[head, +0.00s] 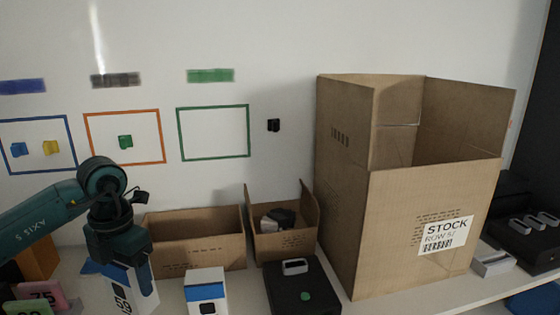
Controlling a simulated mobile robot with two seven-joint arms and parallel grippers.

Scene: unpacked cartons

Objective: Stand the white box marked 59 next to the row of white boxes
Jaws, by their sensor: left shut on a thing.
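The white box marked 59 (143,290) has a blue top band and is tilted at the lower left of the head view. My left gripper (120,258) is above it and shut on it, covering part of its top. Another white box (206,292) with a blue band and a dark square mark stands upright to its right, with a gap between them. My right gripper is not in view.
A large open carton (395,240) labelled STOCK stands at right. Two small open cartons, one wide (190,262) and one narrow (285,246), stand behind. A black box (327,291) lies at front centre. Pink (42,295) and green cards crowd the left corner.

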